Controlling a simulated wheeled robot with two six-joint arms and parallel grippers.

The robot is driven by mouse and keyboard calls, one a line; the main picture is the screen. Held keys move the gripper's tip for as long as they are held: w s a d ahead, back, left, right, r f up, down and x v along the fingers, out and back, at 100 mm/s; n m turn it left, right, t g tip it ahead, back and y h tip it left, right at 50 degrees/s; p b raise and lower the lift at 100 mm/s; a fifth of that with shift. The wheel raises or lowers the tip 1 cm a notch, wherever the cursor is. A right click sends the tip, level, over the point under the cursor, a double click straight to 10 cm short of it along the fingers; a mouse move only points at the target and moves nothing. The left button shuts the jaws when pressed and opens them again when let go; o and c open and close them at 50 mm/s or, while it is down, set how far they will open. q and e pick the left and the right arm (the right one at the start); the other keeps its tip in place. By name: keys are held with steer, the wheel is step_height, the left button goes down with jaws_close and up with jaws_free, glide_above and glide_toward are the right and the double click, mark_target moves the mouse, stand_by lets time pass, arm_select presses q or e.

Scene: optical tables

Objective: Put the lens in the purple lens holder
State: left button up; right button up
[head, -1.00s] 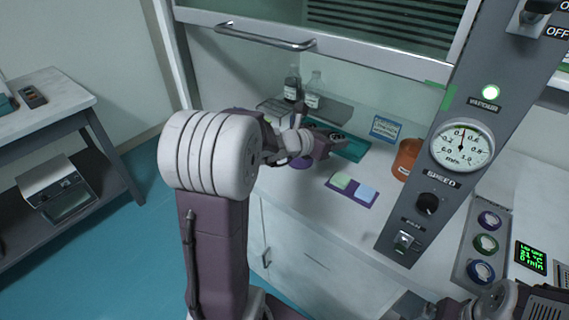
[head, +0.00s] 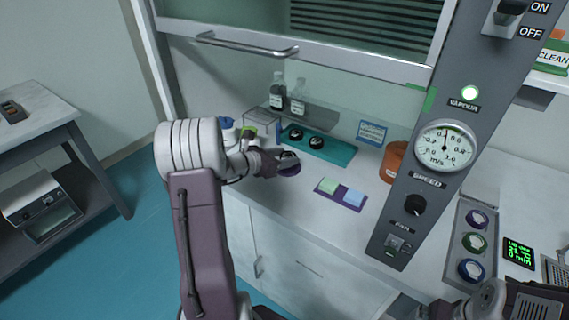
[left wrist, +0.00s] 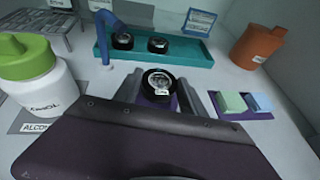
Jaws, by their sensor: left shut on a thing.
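My left gripper (head: 283,163) is shut on a lens (left wrist: 158,82) with a black rim, which stands between its two fingers in the left wrist view. The purple lens holder (head: 290,169) is right at the fingertips, and the held lens appears just above it. The holder also shows low between the fingers in the left wrist view (left wrist: 154,103), partly hidden by the gripper. I cannot tell whether the lens touches the holder. My right gripper's fingers are not seen; only part of my right arm shows at the lower right of the head view.
A teal tray (head: 338,155) behind holds two other black-rimmed lenses. A green-topped white bottle (left wrist: 30,75) and a bent blue tube (left wrist: 106,35) stand left. A purple pad (head: 353,206) with pale blocks and an orange jar (head: 393,161) are right.

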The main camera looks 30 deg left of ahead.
arm_select(q)
step_height(320, 180, down, 3)
steer(key=shift+w+a+r, duration=0.1)
steer(key=shift+r, duration=0.1)
steer(key=shift+f+b, duration=0.15)
steer(key=shift+b, duration=0.15)
steer(key=o, duration=1.4)
steer(key=shift+r+p, duration=0.4)
steer(key=p+v, duration=0.1)
steer(key=v, duration=1.1)
steer(key=shift+f, duration=0.1)
